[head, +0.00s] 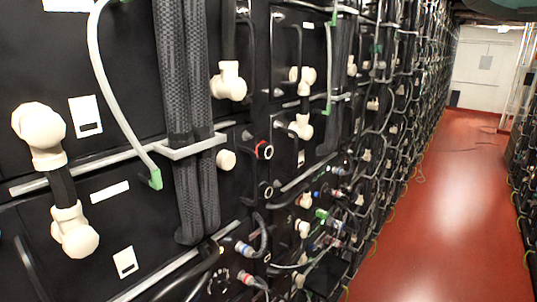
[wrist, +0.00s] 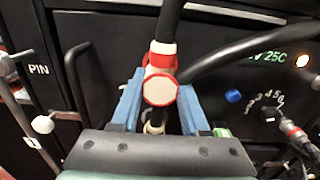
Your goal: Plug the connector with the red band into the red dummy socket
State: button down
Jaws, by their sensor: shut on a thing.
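My gripper (wrist: 160,84) shows in the wrist view with its two blue fingers on either side of a connector with a red band (wrist: 163,50). It is shut on this connector. The connector has a white round end with a red rim, and a thick black cable runs up from it. In the head view, a socket with a red ring (head: 264,150) sits on the black rack front, right of the braided cables. I do not make out this socket in the wrist view. My gripper is not visible in the head view.
A black cable (wrist: 230,50) crosses to the right behind the connector. A handle (wrist: 76,80) and a blue knob (wrist: 234,96) are on the panel. In the head view, a black-ringed socket (head: 266,190) is below the red one. The red aisle floor (head: 440,210) is clear.

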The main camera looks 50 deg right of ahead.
jog(key=shift+s, duration=0.15)
jog(key=shift+s, duration=0.5)
jog(key=shift+s, duration=0.3)
jog(key=shift+s, duration=0.3)
jog(key=shift+s, duration=0.6)
jog(key=shift+s+d, duration=0.15)
jog(key=shift+s, duration=2.25)
